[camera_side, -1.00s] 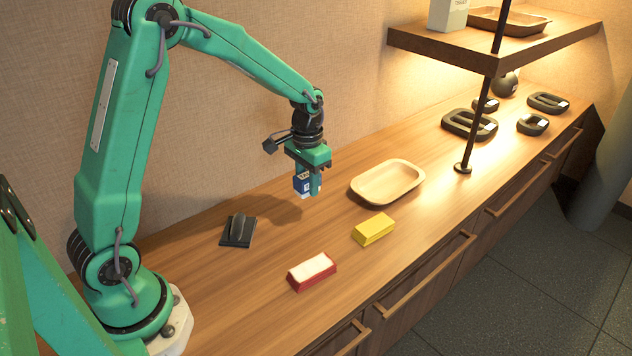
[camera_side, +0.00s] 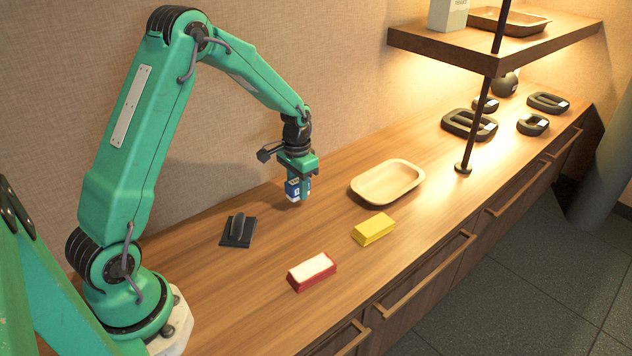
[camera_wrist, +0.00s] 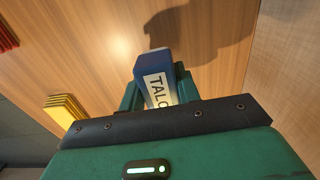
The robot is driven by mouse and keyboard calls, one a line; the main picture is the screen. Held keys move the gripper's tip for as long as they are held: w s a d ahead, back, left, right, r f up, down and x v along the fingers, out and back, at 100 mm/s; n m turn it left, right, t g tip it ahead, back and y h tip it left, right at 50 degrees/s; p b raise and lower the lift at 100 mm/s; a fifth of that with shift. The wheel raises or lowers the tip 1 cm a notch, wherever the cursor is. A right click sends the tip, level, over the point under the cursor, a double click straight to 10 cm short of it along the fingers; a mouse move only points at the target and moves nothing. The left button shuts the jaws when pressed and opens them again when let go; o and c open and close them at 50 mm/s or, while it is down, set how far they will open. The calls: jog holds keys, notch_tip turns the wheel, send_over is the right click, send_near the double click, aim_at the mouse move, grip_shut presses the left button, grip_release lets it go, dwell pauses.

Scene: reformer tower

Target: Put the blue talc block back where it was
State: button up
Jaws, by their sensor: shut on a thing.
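The blue talc block (camera_side: 292,187), with a white label, is held in my gripper (camera_side: 299,188) in the side view. My gripper is shut on it and points down, just above the wooden counter near the wall. Any small gap under the block is hard to judge. In the wrist view the blue block (camera_wrist: 153,66) sits between the green fingers (camera_wrist: 159,90), and its label reads "TALC", partly cut off by my gripper body. A dark shadow falls on the counter beside the block.
A beige tray (camera_side: 356,190) lies right of my gripper. A yellow block (camera_side: 373,229) and a red block with a white top (camera_side: 312,272) lie nearer the front edge. A black pad with a handle (camera_side: 238,231) lies to the left. A shelf post (camera_side: 475,130) stands at right.

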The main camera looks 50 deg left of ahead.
jog(key=shift+f, duration=0.85)
jog(key=shift+f, duration=0.15)
jog(key=o, duration=0.9)
jog(key=shift+o, duration=0.2)
notch_tip(320, 180, up, 11)
jog(key=shift+r, duration=0.65)
